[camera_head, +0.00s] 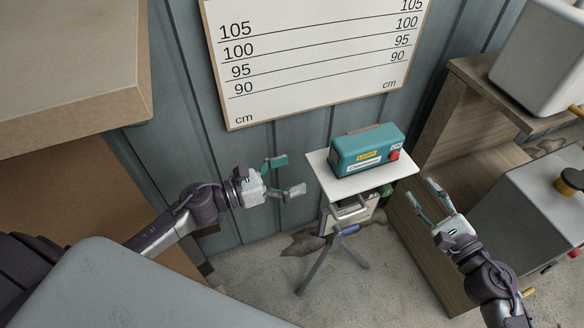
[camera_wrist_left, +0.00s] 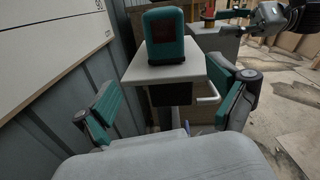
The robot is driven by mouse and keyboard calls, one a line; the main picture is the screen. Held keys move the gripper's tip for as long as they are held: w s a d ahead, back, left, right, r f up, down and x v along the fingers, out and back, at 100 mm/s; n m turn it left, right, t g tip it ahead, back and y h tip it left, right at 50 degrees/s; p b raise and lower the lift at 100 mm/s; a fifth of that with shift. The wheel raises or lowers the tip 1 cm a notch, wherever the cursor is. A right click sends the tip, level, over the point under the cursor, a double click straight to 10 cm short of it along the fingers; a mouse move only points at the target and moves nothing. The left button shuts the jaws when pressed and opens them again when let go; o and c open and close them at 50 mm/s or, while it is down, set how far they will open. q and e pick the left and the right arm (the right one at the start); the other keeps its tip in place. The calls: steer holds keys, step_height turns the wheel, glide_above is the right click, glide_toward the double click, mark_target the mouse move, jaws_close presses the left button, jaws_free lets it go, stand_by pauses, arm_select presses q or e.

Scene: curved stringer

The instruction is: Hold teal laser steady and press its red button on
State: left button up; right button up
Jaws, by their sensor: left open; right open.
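The teal laser (camera_head: 364,152) sits upright on a small white platform (camera_head: 317,168) on a tripod, in front of the wall. Its red button (camera_head: 394,155) is on its right end in the head view. In the left wrist view, the laser's dark-windowed end (camera_wrist_left: 165,37) faces me above the platform (camera_wrist_left: 145,69). My left gripper (camera_head: 283,176) is open and empty, to the left of the platform and apart from it. Its two fingers show in the left wrist view (camera_wrist_left: 165,108). My right gripper (camera_head: 424,202) is open and empty, right of the platform and below the red button.
A white board with height marks (camera_head: 315,50) hangs on the wall behind. A cardboard box (camera_head: 70,60) is at the upper left. A wooden cabinet (camera_head: 450,130) and grey machine boxes (camera_head: 530,215) stand at the right. The tripod legs (camera_head: 333,262) spread on the floor.

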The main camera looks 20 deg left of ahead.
mark_target(348, 153)
arm_select(q)
steer(key=w+d, duration=0.3)
steer(key=w+d+r+m, duration=0.1)
steer(key=w+d, duration=0.2)
steer(key=d, duration=0.1)
steer(key=w+d+r+m, duration=0.1)
steer(key=w+d, duration=0.2)
steer(key=shift+d+h, duration=0.3)
steer(key=shift+c, duration=0.4)
steer(key=c, duration=1.6)
steer(key=shift+c, duration=0.2)
arm_select(e)
jaws_close()
